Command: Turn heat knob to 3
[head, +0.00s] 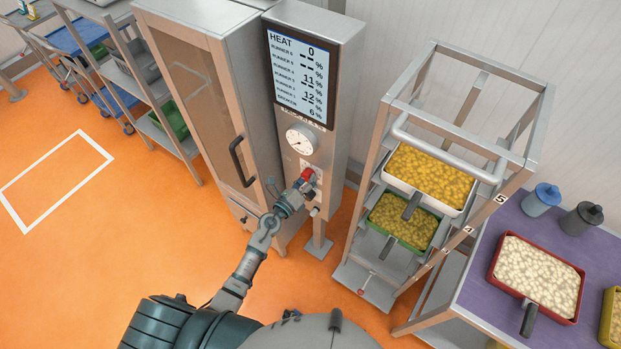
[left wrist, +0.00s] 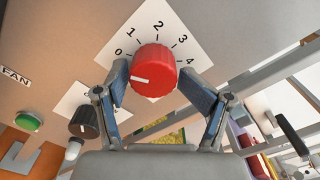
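The red heat knob (left wrist: 152,70) sits on a white dial plate (left wrist: 165,30) marked 0 to 4. Its white pointer line faces left, at the 0 mark. My left gripper (left wrist: 155,85) has a finger on each side of the knob, open around it; I cannot tell whether either finger touches it. In the head view the knob (head: 308,174) is on the front of the metal control column, with my left gripper (head: 302,184) at it. The display (head: 299,78) reads HEAT 0. My right gripper is not in view.
A small black knob (left wrist: 84,122) and a green button (left wrist: 29,122) labelled FAN are left of the heat knob. A glass-door cabinet (head: 205,100) stands left of the column. A rack with trays (head: 430,178) and a purple table (head: 478,290) stand to the right.

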